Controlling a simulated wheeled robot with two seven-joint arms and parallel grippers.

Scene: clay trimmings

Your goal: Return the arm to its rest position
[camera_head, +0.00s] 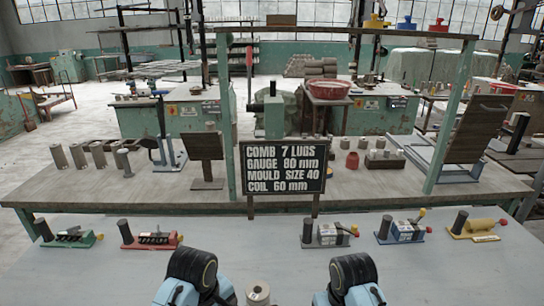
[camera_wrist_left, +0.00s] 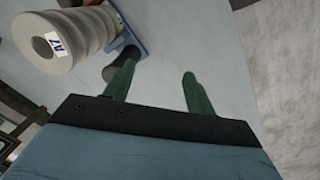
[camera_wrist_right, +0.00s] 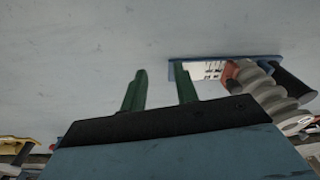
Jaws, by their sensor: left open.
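In the head view my two arms, with black and light-blue links, rise from the bottom edge; their fingers do not show there. In the left wrist view my left gripper (camera_wrist_left: 158,68) has its green fingers apart, with nothing between them. A grey ribbed piece (camera_wrist_left: 85,35) with a white label on its end lies to the upper left, and a dark cylinder is partly behind the left finger. In the right wrist view my right gripper (camera_wrist_right: 159,69) also has its fingers apart and empty. A grey ribbed piece (camera_wrist_right: 262,88) is to its right.
A grey front table (camera_head: 150,270) carries small fixtures: green (camera_head: 70,236), red (camera_head: 150,237), grey (camera_head: 328,234), blue (camera_head: 402,230) and yellow (camera_head: 478,229). A pale round piece (camera_head: 257,292) lies between my arms. A black sign (camera_head: 284,167) stands behind.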

